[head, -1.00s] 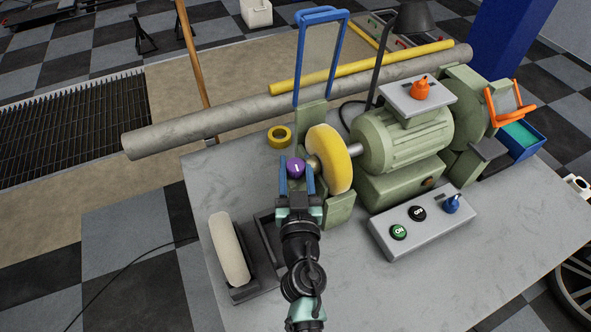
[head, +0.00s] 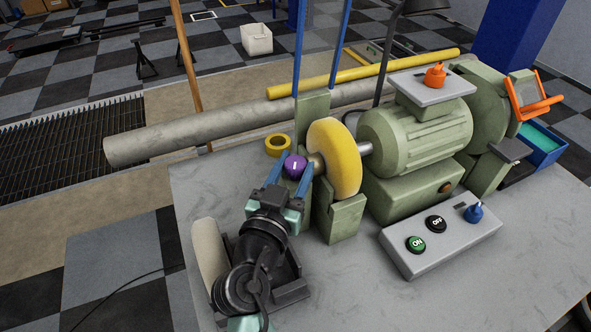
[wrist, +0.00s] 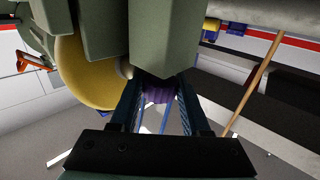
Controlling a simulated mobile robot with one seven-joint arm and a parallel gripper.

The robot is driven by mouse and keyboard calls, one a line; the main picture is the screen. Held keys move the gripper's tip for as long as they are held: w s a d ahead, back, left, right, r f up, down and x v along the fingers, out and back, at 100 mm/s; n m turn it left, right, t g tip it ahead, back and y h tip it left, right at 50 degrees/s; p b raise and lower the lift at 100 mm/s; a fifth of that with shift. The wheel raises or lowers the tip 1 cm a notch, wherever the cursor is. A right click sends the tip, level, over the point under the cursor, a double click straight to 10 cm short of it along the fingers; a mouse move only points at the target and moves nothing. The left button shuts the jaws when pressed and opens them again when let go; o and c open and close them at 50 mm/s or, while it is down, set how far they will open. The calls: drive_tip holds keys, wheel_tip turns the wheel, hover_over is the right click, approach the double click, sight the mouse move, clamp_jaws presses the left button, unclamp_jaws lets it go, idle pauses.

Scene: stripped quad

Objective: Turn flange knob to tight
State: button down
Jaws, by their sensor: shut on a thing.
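The purple knob (head: 295,166), with a small white mark on top, sits at the left end of the grinder's shaft, beside the yellow wheel (head: 334,158). I take it as the flange knob. My gripper (head: 288,177) reaches it from the front left, with its blue fingers on either side. In the wrist view, the ribbed purple knob (wrist: 158,93) lies between the two fingertips, and my gripper (wrist: 160,88) is shut on it. A green guard block hides part of the knob there. No tight label can be read.
The green motor (head: 415,135) carries an orange knob (head: 435,75) on top. A switch box (head: 445,240) with a blue knob (head: 474,211) stands in front. A yellow tape roll (head: 278,145) lies behind the purple knob. A pale wheel (head: 208,258) stands close beside my arm.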

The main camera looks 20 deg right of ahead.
drive_tip(key=shift+r, duration=0.25)
drive_tip(key=c, duration=0.8)
unclamp_jaws()
drive_tip(key=o, duration=0.4)
drive_tip(key=shift+f, duration=0.15)
drive_tip(key=b+v, duration=0.2)
drive_tip(key=v, duration=1.1)
drive_tip(key=shift+d, duration=0.1)
